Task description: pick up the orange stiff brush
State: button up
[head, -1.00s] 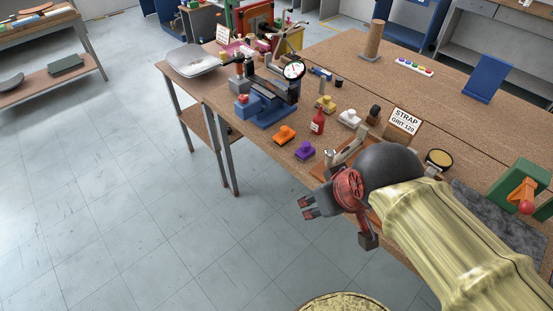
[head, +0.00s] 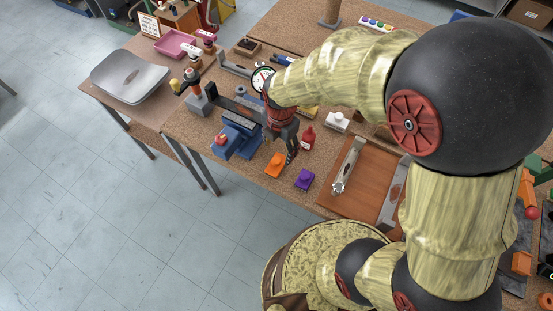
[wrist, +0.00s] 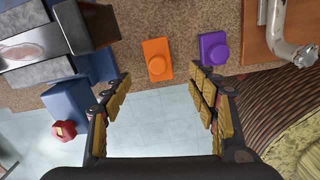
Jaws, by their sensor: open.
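The orange stiff brush (head: 275,164), a small orange block with a round knob on top, lies near the front edge of the bench. In the wrist view the orange brush (wrist: 157,59) is whole and unobstructed, just beyond and between the fingertips. My gripper (head: 291,150) hangs over the bench close to the brush, pointing down. In the wrist view my gripper (wrist: 160,82) is open, its fingers wide apart with nothing between them.
A purple brush (head: 304,179) lies to the right of the orange one. A blue vise (head: 238,138) stands close on the left. A red bottle (head: 308,138) and a white brush (head: 337,122) stand behind. A wooden tray (head: 378,180) holds a metal tool on the right.

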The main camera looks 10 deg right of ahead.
aim_at(276, 160)
jog(key=shift+s+a+f+n, duration=0.1)
jog(key=shift+a+f+n, duration=0.25)
jog(key=shift+f+n, duration=0.4)
jog(key=shift+f, duration=0.35)
jog(key=f, duration=0.4)
jog(key=f+b, duration=0.1)
jog(key=f, duration=0.2)
jog(key=shift+w+f, duration=0.1)
jog(key=shift+w, duration=0.15)
jog(key=c, duration=1.2)
jog(key=shift+c, duration=0.5)
